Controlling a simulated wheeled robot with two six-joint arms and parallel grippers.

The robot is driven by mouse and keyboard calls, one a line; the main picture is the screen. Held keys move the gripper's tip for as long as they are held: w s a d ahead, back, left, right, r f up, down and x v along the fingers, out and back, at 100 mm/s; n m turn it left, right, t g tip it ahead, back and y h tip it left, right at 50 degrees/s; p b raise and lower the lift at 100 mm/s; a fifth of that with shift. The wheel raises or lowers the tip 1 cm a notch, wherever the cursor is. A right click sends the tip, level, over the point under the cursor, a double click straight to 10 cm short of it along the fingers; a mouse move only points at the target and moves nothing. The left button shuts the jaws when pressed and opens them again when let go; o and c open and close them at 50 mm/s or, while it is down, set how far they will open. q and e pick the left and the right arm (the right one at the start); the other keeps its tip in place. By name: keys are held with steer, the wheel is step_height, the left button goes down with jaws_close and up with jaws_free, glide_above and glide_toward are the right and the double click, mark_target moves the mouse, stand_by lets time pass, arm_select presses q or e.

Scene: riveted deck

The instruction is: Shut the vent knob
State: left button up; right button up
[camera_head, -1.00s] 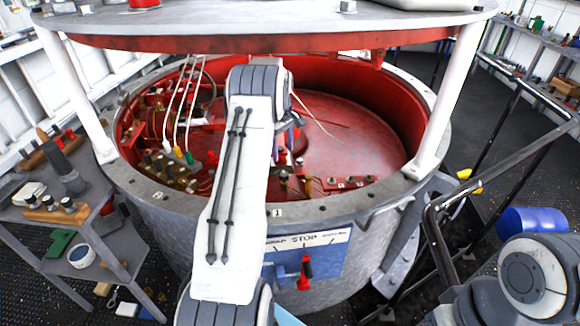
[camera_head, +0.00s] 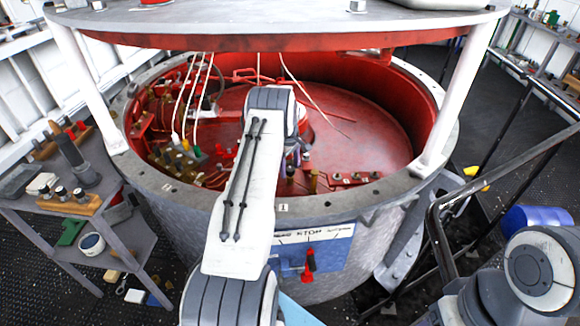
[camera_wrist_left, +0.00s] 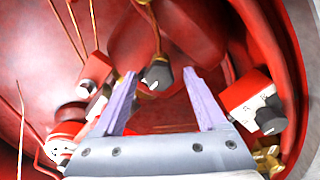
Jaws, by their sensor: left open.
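In the left wrist view, a black knob (camera_wrist_left: 157,76) on a brass stem stands just beyond and between my left gripper's (camera_wrist_left: 158,82) two pale purple fingers. The fingers are open and apart on either side, and nothing is visibly held. No label shows that this is the vent knob. In the head view, my left arm reaches over the rim into the red tank (camera_head: 365,128), and my left gripper (camera_head: 294,152) is partly hidden behind it. My right gripper is out of view.
In the left wrist view, a red block with a black knob (camera_wrist_left: 270,118) is at the right, near the tank wall. Thin wires (camera_head: 205,85) hang into the tank. The grey rim (camera_head: 385,190) and white posts (camera_head: 440,105) surround my arm. A red lever (camera_head: 308,264) is on the outside panel.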

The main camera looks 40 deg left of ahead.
arm_select(q)
jaws_close()
steer(key=shift+m, duration=0.3)
steer(key=m+b, duration=0.2)
steer(key=shift+f+m, duration=0.1)
steer(key=shift+m, duration=0.3)
steer(key=m+b, duration=0.1)
steer(key=m, duration=0.3)
steer(key=shift+w, duration=0.1)
steer(key=m+b, duration=0.1)
steer(key=m, duration=0.4)
steer(key=shift+m, duration=0.4)
steer(key=m, duration=0.4)
steer(key=shift+m, duration=0.4)
